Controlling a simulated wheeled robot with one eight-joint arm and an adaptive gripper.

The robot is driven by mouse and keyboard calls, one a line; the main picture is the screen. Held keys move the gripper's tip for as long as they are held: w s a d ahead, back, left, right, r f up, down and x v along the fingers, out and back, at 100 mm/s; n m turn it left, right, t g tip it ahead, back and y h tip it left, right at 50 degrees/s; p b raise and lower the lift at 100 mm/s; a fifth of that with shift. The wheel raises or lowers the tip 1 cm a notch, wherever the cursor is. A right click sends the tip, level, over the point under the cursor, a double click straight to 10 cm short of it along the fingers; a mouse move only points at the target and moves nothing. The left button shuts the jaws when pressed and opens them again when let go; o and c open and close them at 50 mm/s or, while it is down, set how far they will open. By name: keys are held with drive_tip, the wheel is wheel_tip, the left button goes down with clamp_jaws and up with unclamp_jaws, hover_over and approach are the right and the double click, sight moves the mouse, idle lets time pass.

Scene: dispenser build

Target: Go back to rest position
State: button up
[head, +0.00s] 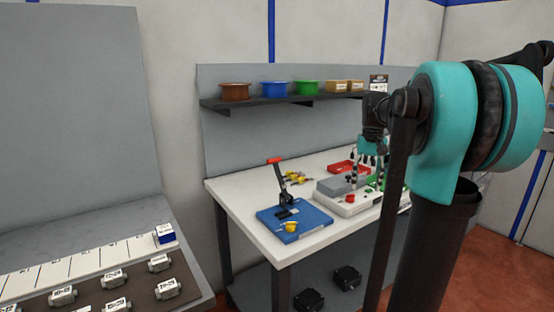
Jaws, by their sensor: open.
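My gripper (368,176) hangs below a dark wrist and a small teal part. Its dark, light-banded fingers point down and stand apart, open. They show in front of the right part of the white worktable (235,198), over or before a white and grey device (343,200). I cannot tell the exact height. Nothing shows between the fingers. My teal joint and dark links fill the right side and hide part of the table's right end.
A blue base (292,228) with a red-handled lever press (285,188) stands front left on the table. A red tray (350,167) lies behind. A shelf (290,102) above holds coloured bowls. A second bench (100,238) with labelled blocks is at lower left.

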drive_tip(key=s+a+f+n+t, duration=0.1)
drive_tip(key=s+a+f, duration=0.4)
drive_tip(key=s+f, duration=0.6)
drive_tip(key=s+a+f+n+t, duration=0.1)
drive_tip(key=s+a+f+t, duration=0.2)
drive_tip(key=s+f, duration=0.8)
wheel_tip(320, 180, down, 3)
drive_tip(key=shift+a+f, duration=0.1)
drive_tip(key=shift+a, duration=0.8)
drive_tip(key=shift+c, duration=0.5)
